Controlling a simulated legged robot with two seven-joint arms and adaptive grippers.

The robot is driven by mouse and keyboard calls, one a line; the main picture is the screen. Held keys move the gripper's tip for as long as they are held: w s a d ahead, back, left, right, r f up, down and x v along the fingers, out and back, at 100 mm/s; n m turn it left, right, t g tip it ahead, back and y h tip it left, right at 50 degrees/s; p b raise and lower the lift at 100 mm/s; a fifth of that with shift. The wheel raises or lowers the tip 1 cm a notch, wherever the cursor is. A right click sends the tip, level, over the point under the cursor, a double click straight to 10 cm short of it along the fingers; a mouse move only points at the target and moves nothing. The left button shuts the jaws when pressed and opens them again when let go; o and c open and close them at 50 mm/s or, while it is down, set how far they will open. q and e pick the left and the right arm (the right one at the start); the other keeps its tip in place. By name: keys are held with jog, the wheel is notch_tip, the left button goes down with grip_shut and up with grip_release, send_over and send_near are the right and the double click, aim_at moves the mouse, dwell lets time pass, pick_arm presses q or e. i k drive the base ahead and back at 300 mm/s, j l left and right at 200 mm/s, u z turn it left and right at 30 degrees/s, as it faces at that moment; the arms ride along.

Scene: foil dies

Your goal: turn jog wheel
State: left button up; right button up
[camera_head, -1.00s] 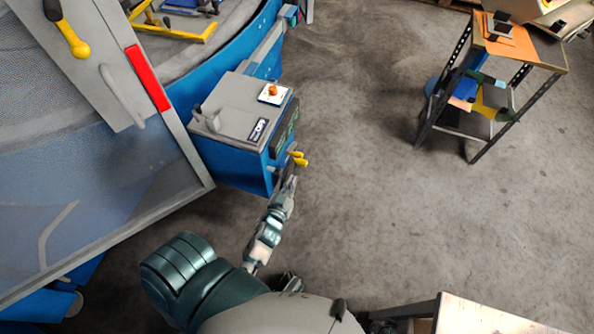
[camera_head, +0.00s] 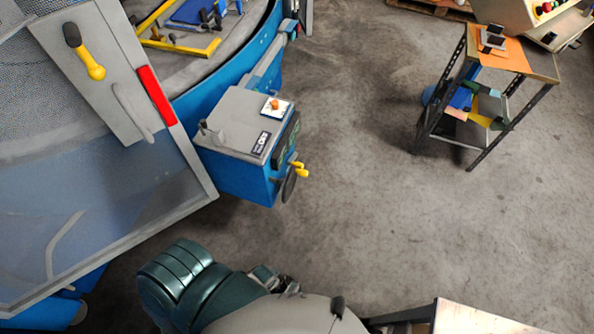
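The jog wheel (camera_head: 289,185) is a dark disc seen nearly edge-on at the front of the blue control box (camera_head: 236,178), with a yellow handle (camera_head: 299,169) standing out to its right. The box has a grey top with an orange button on a white plate, a small label and a dark display on its right side. My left arm is drawn in at the bottom, apart from the wheel, and its gripper cannot be made out. My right gripper is not in view.
A mesh guard door (camera_head: 105,190) with a yellow-handled latch (camera_head: 86,55) and red strip stands at left. A shelved cart (camera_head: 540,62) stands at upper right. A pale table corner (camera_head: 490,318) is at lower right. The middle floor is clear.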

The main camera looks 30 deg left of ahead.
aim_at(288, 184)
jog(key=i+j+u, duration=0.1)
jog(key=u, duration=0.3)
jog(key=i+u, duration=0.5)
jog(key=u, duration=0.35)
jog(key=i+l+u, duration=0.15)
jog(key=u, duration=0.25)
jog(key=i, duration=0.05)
